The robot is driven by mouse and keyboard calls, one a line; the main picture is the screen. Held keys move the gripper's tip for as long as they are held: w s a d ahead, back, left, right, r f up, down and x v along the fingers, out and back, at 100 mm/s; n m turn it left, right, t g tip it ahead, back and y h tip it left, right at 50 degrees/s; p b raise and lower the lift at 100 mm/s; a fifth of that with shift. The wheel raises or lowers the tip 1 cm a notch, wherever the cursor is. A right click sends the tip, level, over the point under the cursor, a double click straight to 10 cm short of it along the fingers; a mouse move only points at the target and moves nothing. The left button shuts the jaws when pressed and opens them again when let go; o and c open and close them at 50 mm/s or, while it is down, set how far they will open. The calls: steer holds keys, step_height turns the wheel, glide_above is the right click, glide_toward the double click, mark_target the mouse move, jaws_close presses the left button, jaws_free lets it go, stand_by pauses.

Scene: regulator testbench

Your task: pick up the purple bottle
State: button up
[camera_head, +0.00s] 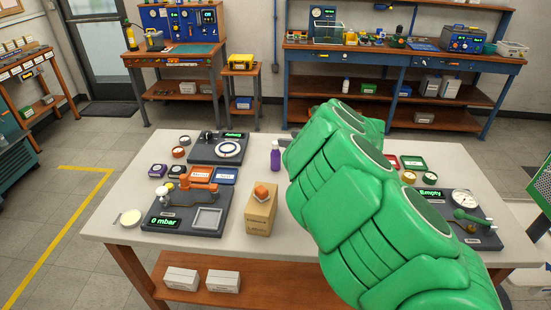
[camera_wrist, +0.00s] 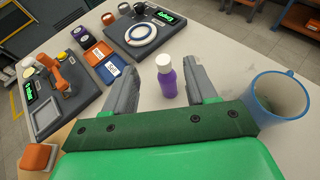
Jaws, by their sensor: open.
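The purple bottle (camera_head: 275,157) with a white cap stands upright on the white table, just left of my green arm in the head view. In the wrist view the bottle (camera_wrist: 167,82) stands beyond the green mount, in the gap between my gripper's two grey fingers (camera_wrist: 163,88), nearer the right finger. The fingers are apart and nothing is held. I cannot tell how high the fingertips are above the table. In the head view my arm hides most of the gripper.
A blue mug (camera_wrist: 276,97) stands close right of the right finger. A cardboard box (camera_head: 260,213) with an orange block (camera_head: 261,192) on top stands in front of the bottle. A gauge device (camera_head: 186,213) and a ring device (camera_head: 228,149) lie left. Table beyond the bottle is bare.

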mark_target(276, 146)
steer(key=shift+w+a+f, duration=0.8)
steer(key=shift+a+f, duration=0.15)
steer(key=shift+f, duration=0.15)
steer(key=shift+w+a+f, duration=0.75)
steer(key=shift+a+f, duration=0.25)
steer(key=shift+f, duration=0.05)
steer(key=shift+w+a+f, duration=0.8)
steer(key=shift+a+f, duration=0.15)
steer(key=shift+f, duration=0.15)
jaws_close()
